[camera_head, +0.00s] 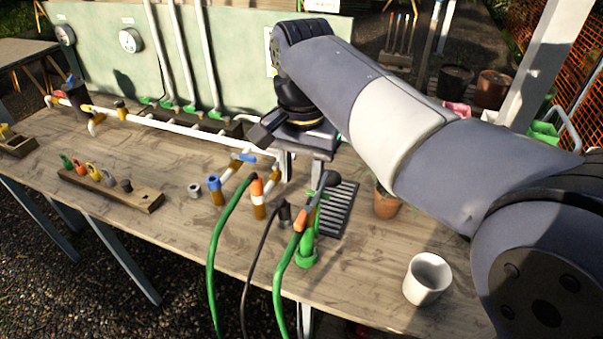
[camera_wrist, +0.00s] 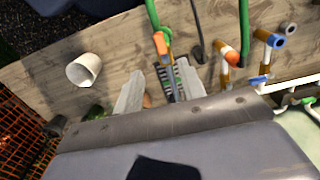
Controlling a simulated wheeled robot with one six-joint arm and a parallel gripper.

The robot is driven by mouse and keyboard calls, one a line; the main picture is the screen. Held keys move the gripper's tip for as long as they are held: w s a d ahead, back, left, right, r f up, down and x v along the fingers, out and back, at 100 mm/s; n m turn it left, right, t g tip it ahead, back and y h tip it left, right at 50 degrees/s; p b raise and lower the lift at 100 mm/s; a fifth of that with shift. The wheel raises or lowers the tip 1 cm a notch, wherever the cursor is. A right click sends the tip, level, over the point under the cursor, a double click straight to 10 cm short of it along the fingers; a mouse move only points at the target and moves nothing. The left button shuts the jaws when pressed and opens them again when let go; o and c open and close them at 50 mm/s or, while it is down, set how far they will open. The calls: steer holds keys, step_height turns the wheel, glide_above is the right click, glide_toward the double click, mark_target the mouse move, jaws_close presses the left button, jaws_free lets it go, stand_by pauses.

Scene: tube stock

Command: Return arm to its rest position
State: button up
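My arm stretches in from the right over the wooden bench (camera_head: 180,235) in the head view. My gripper (camera_head: 302,170) hangs from its end above the bench, fingers pointing down. In the wrist view the two pale fingers of my gripper (camera_wrist: 160,82) stand apart with nothing held between them. The dark slotted grate (camera_head: 340,210) lies below and near the fingers; it also shows in the wrist view (camera_wrist: 183,85). A green upright fitting with an orange-tipped hose (camera_head: 306,250) stands in front of the gripper.
A white mug (camera_head: 427,280) and a terracotta pot (camera_head: 386,205) stand below my arm. Upright pipe stubs with blue (camera_head: 215,190) and orange (camera_head: 258,198) tops, white pipework (camera_head: 190,130) and a connector rack (camera_head: 110,190) stand left. A green panel (camera_head: 200,60) rises behind.

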mark_target(302, 219)
step_height(302, 219, down, 11)
steer(key=shift+r, duration=0.1)
stand_by(0.5)
step_height(302, 219, up, 11)
step_height(302, 219, down, 10)
steer(key=shift+f, duration=0.65)
steer(key=shift+s+d+r+n+b, duration=0.1)
steer(key=shift+d+n+b, duration=0.2)
steer(key=shift+n, duration=0.5)
steer(key=shift+d+r+n+b, duration=0.15)
steer(key=shift+n+b, duration=0.25)
steer(key=shift+n, duration=0.4)
